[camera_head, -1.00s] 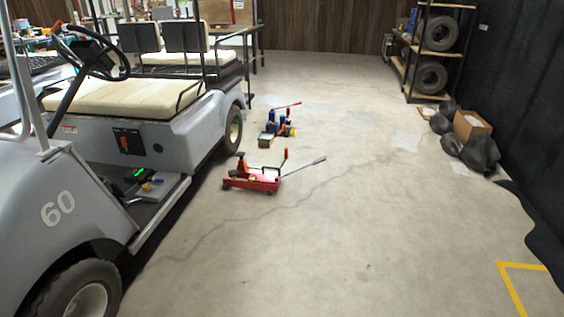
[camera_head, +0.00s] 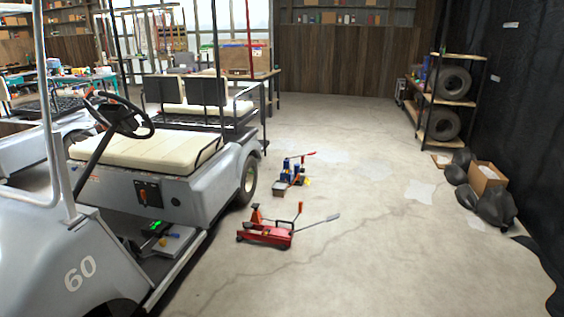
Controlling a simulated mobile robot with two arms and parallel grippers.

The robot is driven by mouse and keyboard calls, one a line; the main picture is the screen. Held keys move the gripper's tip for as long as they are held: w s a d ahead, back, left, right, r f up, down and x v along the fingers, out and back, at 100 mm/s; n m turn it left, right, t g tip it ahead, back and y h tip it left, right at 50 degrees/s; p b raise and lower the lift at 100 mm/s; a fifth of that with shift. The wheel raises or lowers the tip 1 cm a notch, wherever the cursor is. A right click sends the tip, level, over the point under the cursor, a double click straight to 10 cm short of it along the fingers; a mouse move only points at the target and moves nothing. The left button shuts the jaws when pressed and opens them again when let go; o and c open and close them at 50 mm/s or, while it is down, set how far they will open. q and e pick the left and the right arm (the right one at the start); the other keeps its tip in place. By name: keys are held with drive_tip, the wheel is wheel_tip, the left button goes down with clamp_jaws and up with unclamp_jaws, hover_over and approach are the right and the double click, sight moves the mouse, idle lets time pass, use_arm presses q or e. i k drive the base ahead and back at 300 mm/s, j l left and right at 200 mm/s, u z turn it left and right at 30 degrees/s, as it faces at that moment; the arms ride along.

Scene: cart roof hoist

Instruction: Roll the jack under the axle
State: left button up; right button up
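A red floor jack (camera_head: 266,234) stands on the concrete beside the grey golf cart (camera_head: 200,190), with its handle (camera_head: 318,222) sticking out to the right. The cart, marked 60, fills the left of the head view. Its rear wheel (camera_head: 249,179) stands just behind and left of the jack. The axle is hidden under the cart body. The jack is outside the cart's side, not under it. Neither of my grippers shows in the head view.
A blue jack with a red handle and small items (camera_head: 291,174) stands behind the red jack. Black bags (camera_head: 495,208) and a cardboard box (camera_head: 486,178) lie at the right, near a tyre shelf (camera_head: 446,103).

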sight(277, 235)
drive_tip(key=i, duration=2.1)
